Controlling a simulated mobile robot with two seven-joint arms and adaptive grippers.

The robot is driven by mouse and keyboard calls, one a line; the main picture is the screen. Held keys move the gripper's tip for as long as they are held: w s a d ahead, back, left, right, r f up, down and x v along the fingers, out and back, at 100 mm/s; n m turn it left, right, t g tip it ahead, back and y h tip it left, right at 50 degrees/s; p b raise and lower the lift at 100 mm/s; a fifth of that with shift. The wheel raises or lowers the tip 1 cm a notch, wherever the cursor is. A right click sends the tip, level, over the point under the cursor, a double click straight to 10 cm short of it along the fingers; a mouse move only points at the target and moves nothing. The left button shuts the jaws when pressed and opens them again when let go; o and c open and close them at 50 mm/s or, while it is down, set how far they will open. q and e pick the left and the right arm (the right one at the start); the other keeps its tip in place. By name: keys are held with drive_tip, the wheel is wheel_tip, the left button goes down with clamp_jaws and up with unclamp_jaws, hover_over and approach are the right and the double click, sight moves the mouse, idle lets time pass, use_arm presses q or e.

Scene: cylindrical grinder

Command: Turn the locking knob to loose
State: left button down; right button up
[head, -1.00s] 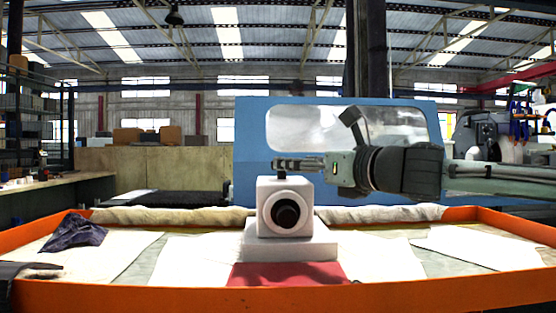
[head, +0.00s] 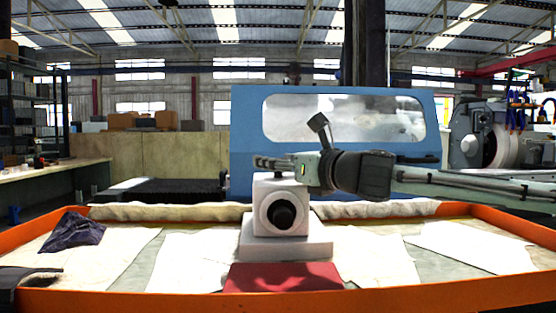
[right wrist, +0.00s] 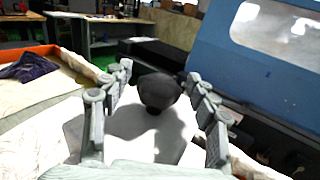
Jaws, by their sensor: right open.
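A white block housing (head: 263,188) stands on a white base in the middle of the tray, with a round black part (head: 282,214) on its front face. The dark locking knob (right wrist: 158,92) on its top shows clearly in the right wrist view. In the head view my right gripper mostly hides that knob. My right gripper (head: 262,161) reaches in from the right just above the housing. It is open, with its fingers (right wrist: 159,75) on either side of the knob and visible gaps to it.
The orange-rimmed tray (head: 400,297) holds white sheets (head: 185,262), a red cloth (head: 283,278) and a dark blue rag (head: 72,232). A rolled cloth lies along its back. A blue machine with a window (head: 245,130) stands close behind.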

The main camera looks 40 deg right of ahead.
drive_tip(key=c, duration=1.2)
